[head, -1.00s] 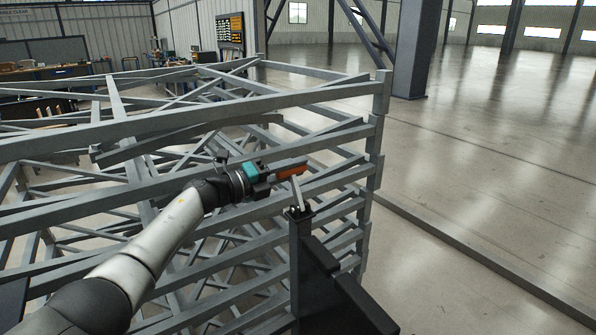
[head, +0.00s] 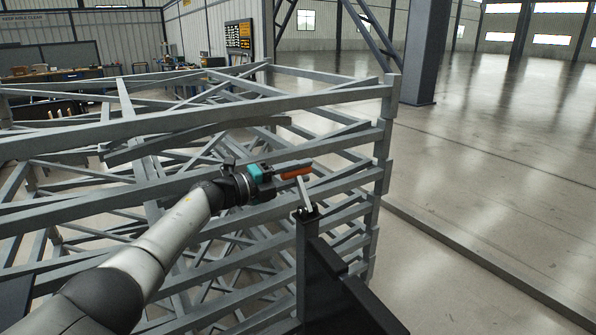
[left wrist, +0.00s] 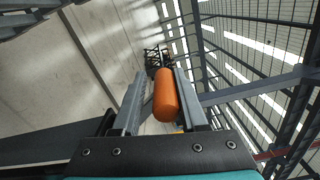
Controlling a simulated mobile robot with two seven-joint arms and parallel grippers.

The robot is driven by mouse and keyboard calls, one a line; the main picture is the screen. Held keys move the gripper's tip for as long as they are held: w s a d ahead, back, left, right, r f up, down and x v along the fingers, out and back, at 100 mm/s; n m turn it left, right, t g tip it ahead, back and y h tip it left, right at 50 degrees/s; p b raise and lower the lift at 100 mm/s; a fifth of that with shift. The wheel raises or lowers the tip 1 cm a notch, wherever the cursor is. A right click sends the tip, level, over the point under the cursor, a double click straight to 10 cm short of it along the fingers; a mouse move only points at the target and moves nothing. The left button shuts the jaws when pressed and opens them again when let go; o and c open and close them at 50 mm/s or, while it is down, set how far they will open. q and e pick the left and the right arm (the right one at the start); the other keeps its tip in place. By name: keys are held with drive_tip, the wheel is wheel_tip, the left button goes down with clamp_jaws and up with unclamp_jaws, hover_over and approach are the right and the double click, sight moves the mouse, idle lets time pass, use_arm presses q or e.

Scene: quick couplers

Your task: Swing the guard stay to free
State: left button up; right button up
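The guard stay is a pale lever (head: 303,191) that rises from a pivot on top of a dark post (head: 307,255), leaning slightly left. An orange grip (head: 297,173) sits at its upper end. My left gripper (head: 288,169) is at this orange grip, coming in from the left. In the left wrist view the orange grip (left wrist: 166,95) lies between the two grey fingers, close to the right finger, with a gap to the left one. The fingers are apart and do not look clamped. My right gripper is not in view.
A grey metal lattice frame (head: 200,116) fills the left and middle, behind my left arm and the post. A dark sloping bar (head: 345,285) runs down right from the post. Open concrete floor (head: 480,180) lies to the right. Workbenches (head: 60,73) stand far back.

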use_arm(q)
drive_tip(key=o, duration=0.3)
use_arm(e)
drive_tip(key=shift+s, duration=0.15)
use_arm(q)
drive_tip(key=shift+a+r, duration=0.1)
drive_tip(key=shift+s+a+p, duration=0.3)
drive_tip(key=shift+a+p, duration=0.1)
drive_tip(key=shift+a, duration=0.1)
drive_tip(key=p+v, duration=0.2)
drive_tip(key=v, duration=0.4)
drive_tip(key=shift+s+a, duration=0.2)
approach(281, 177)
drive_tip(key=shift+s+a+p, duration=0.2)
drive_tip(key=shift+a+p, duration=0.05)
drive_tip(key=shift+p, duration=0.05)
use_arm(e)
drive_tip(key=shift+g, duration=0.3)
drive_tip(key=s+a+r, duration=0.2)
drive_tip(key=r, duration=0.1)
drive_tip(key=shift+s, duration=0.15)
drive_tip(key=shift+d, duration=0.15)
